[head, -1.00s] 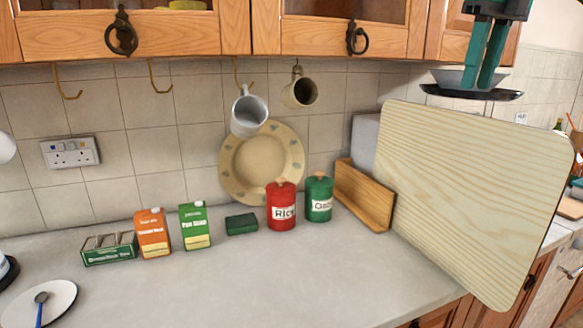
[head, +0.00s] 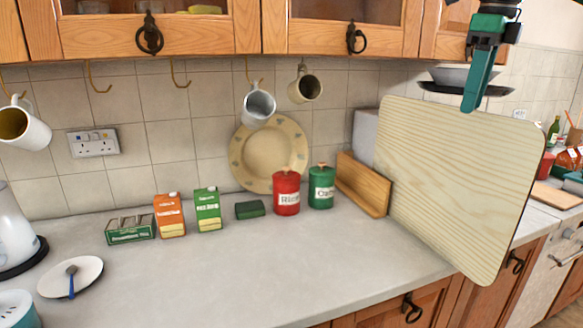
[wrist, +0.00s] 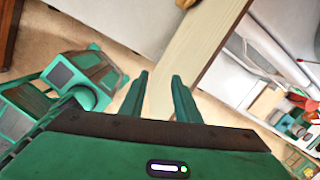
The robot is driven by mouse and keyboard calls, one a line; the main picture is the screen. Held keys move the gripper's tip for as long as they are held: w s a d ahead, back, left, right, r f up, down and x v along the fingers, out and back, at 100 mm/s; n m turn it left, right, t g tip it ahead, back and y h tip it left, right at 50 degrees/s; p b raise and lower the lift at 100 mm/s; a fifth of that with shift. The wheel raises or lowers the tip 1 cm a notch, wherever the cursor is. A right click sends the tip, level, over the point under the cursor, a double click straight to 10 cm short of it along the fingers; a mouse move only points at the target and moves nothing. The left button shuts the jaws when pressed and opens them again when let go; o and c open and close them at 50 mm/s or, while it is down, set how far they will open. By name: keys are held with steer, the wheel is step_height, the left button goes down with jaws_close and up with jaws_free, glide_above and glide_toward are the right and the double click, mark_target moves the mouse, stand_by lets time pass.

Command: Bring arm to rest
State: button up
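My gripper (head: 478,85) is at the upper right of the head view, in front of the tiled wall and above the top edge of the large wooden board. Its green fingers point down. In the wrist view my gripper (wrist: 161,85) shows two green fingers apart with nothing between them. The edge of a pale board (wrist: 195,50) lies beyond the fingertips.
The large pale board (head: 455,185) stands tilted at the counter's right end. A dark pan (head: 430,88) shows behind my gripper. Wall cupboards (head: 330,30) run above. Mugs (head: 258,106) hang from hooks. Canisters (head: 286,195) and cartons stand at the back; the counter's front (head: 270,275) is clear.

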steer(key=s+a+f+n+t, duration=0.15)
steer(key=s+f+n, duration=0.35)
steer(key=f+n, duration=0.55)
steer(key=s+a+f+n, duration=0.35)
steer(key=f+n, duration=0.45)
steer(key=f, duration=0.5)
steer(key=s+a+f+n+t, duration=0.15)
steer(key=s+f+n, duration=0.35)
steer(key=f+n, duration=0.55)
steer(key=s+d+f+m+g, duration=0.1)
steer(key=s+d+m, duration=0.3)
steer(key=s, duration=0.4)
steer(key=s+d+f+m+g, duration=0.1)
steer(key=s+d+m+g, duration=0.2)
steer(key=s+d, duration=0.4)
steer(key=shift+s+f+m+g, duration=0.35)
steer(key=shift+s+m+g, duration=0.05)
steer(key=shift+s, duration=0.55)
steer(key=shift+w+f, duration=0.25)
steer(key=shift+w, duration=0.4)
